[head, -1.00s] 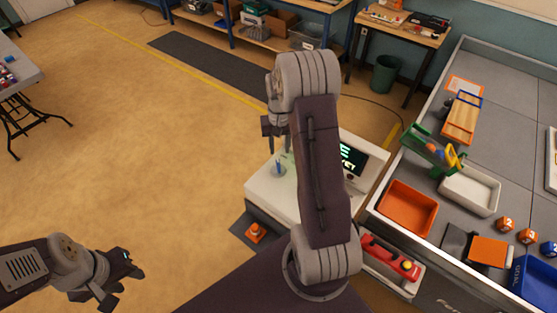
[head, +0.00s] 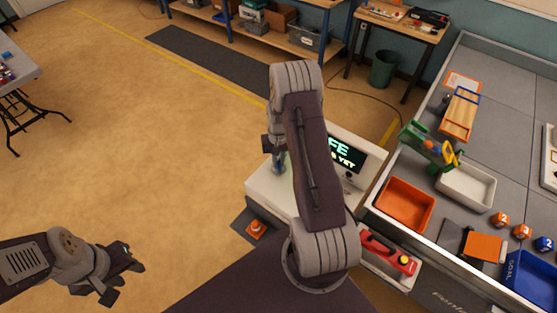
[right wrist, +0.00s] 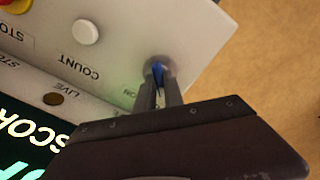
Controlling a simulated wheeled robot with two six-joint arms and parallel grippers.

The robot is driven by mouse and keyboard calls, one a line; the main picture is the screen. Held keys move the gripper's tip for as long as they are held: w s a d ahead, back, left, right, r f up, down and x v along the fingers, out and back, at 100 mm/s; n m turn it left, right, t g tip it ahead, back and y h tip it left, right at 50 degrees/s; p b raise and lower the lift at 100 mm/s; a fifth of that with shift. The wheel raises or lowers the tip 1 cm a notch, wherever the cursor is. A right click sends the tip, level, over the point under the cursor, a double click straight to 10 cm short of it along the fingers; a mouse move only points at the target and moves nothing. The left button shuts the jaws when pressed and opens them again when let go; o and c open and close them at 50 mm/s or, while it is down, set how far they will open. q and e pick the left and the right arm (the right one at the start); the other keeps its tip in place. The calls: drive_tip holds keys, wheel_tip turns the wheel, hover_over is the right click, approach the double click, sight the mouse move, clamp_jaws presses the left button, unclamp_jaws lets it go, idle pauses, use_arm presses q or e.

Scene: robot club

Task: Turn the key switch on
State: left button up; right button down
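The key switch with its blue key (right wrist: 158,72) shows in the right wrist view near the corner of a pale control panel (right wrist: 118,58). An "ON" label is printed beside it. My right gripper (right wrist: 164,84) has one finger on each side of the key, close against it, and looks shut on it. The fingers hide part of the key and switch. In the head view, my right gripper (head: 276,150) is over the left part of the white console (head: 258,188); my arm covers much of it. My left gripper (head: 127,279) is open and empty over the floor.
A white button (right wrist: 86,32), a yellow and red stop button (right wrist: 12,5) and a lit screen (right wrist: 28,140) are near the switch. An orange tray (head: 404,204) and a white tray (head: 466,186) sit on the grey table at right.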

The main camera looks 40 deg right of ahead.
idle(0.3)
drive_tip(key=m+b, duration=0.1)
drive_tip(key=m, duration=0.7)
drive_tip(key=shift+m+b, duration=0.3)
drive_tip(key=shift+b, duration=0.1)
drive_tip(key=m, duration=0.4)
drive_tip(key=shift+w+m+b, duration=0.1)
drive_tip(key=shift+m+b, duration=0.2)
drive_tip(key=m, duration=0.4)
drive_tip(key=shift+m, duration=0.3)
drive_tip(key=shift+r, duration=0.1)
drive_tip(key=c, duration=1.4)
unclamp_jaws()
drive_tip(key=shift+c, duration=0.2)
